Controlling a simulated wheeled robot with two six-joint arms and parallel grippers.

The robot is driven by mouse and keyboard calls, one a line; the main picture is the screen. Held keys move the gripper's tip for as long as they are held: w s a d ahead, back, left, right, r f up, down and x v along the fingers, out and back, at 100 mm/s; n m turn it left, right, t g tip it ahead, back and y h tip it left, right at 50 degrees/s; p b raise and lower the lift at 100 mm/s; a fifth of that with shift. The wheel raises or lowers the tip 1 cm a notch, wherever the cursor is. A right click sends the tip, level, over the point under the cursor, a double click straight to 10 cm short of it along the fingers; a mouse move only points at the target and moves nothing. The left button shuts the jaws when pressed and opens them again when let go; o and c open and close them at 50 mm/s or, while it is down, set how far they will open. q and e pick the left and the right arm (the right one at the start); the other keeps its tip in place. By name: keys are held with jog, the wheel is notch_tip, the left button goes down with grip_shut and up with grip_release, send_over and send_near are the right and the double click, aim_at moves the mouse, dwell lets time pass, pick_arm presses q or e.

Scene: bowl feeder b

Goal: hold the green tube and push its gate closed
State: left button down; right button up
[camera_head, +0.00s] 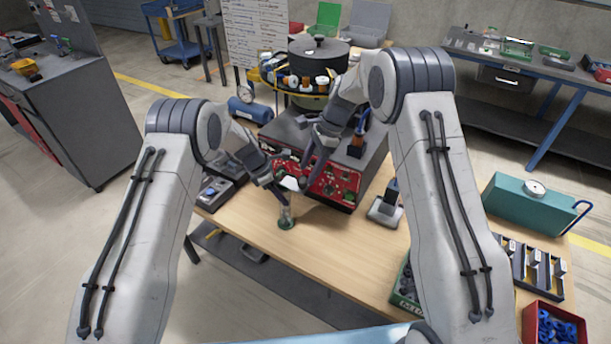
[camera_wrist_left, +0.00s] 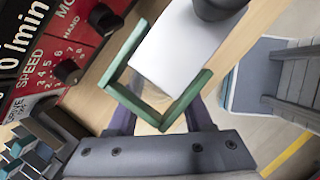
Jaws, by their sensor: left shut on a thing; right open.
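The green tube (camera_head: 287,222) stands upright near the table's front edge, with a clear body and a green foot. Its white gate plate (camera_head: 290,183) shows at its top. In the left wrist view, the plate (camera_wrist_left: 178,48) sticks out of a green frame (camera_wrist_left: 187,98); a dark rounded part over its far end cannot be identified. My left gripper (camera_head: 284,196) is shut on the tube's upper part. My right gripper (camera_head: 308,180) is open, close to the right of the gate; whether it touches the plate cannot be told.
The red control panel (camera_head: 333,182) of the bowl feeder (camera_head: 318,54) stands just behind the grippers. A grey device (camera_head: 385,209) stands to the right. The wooden tabletop (camera_head: 335,248) is clear in front. A teal case (camera_head: 527,203) and a red bin (camera_head: 553,326) are far right.

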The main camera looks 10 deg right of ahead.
aim_at(295, 181)
jog(key=shift+x, duration=1.45)
grip_shut()
jog(key=shift+a, duration=0.15)
